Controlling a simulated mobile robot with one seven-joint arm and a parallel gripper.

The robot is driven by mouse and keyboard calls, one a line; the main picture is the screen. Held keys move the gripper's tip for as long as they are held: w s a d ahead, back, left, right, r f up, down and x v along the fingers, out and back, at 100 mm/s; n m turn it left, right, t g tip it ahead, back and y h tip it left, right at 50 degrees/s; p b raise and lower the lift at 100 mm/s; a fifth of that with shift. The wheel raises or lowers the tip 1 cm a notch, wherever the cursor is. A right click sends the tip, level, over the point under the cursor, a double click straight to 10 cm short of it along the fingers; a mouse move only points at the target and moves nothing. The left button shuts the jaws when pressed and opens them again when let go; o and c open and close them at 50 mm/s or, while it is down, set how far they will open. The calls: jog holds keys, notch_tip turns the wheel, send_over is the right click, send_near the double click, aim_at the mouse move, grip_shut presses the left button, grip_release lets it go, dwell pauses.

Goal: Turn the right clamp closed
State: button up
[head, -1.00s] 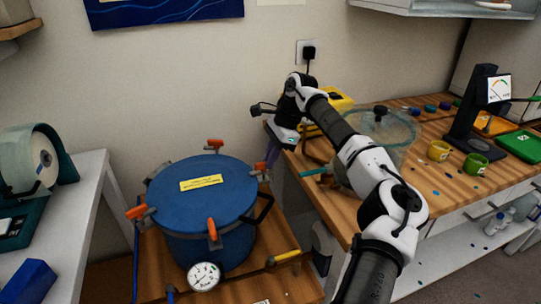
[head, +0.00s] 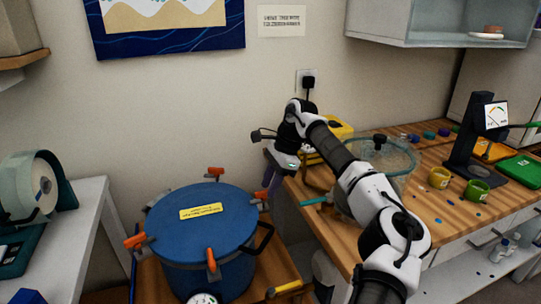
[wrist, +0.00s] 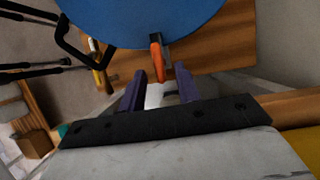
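The blue pressure pot (head: 225,225) has orange-handled clamps around its lid. The right clamp (head: 262,195) is at the lid's right edge, near my gripper (head: 270,180). In the wrist view, this clamp's orange handle (wrist: 157,45) stands at the rim of the blue lid (wrist: 115,15). My gripper (wrist: 160,88) is open. Its two purple fingers are apart, with the clamp handle just beyond their tips, roughly in line with the gap. The handle does not appear gripped. Other clamps show at the left (head: 134,241), front (head: 211,260) and back (head: 215,171).
A black pot handle (head: 265,238) sticks out below the right clamp. The wooden workbench (head: 345,235) to the right holds a clear round container (head: 400,160), a yellow item (head: 340,130) and small cups (head: 439,178). A white table (head: 85,235) stands left.

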notch_tip(320, 180, up, 19)
jog(key=shift+p, duration=0.4)
jog(key=shift+a, duration=0.1)
